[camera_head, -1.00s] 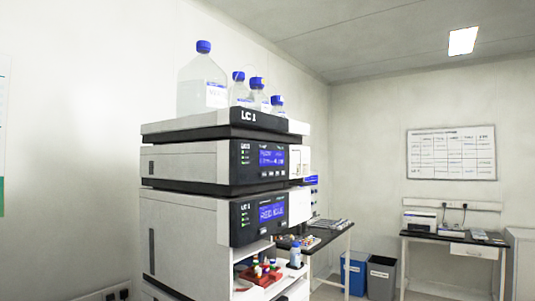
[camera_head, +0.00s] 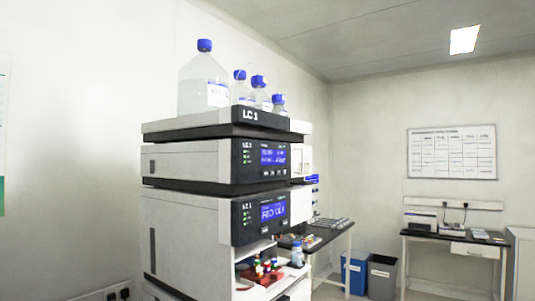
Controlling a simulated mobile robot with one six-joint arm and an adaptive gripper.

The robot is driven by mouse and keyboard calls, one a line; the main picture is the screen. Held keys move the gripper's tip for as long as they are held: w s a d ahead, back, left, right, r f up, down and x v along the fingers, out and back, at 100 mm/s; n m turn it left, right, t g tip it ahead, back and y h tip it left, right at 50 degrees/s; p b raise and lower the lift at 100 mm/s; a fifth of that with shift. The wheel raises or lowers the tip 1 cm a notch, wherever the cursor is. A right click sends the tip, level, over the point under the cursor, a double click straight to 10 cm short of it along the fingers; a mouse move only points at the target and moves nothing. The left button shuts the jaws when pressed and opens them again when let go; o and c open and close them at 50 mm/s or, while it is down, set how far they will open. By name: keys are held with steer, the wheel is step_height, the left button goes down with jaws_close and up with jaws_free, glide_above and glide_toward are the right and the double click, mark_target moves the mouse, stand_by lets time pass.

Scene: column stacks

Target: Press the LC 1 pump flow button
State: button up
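The LC 1 stack stands left of centre in the head view. Its top tray (camera_head: 190,126) carries the label "LC 1". Below it is a module (camera_head: 185,163) with a dark front panel, a lit blue display (camera_head: 273,155), green indicator lights and small buttons under the display. A larger module (camera_head: 185,235) sits beneath, with its own dark panel, blue display (camera_head: 273,209) and small buttons. The panel lettering is too small to tell which button is the pump flow button. My gripper is not in view.
Several clear bottles with blue caps (camera_head: 204,80) stand on the top tray. A black-topped bench (camera_head: 335,229) is behind the stack. Blue (camera_head: 354,272) and grey (camera_head: 381,277) bins stand on the floor. Another table (camera_head: 456,239) is against the far wall, under a whiteboard (camera_head: 452,153).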

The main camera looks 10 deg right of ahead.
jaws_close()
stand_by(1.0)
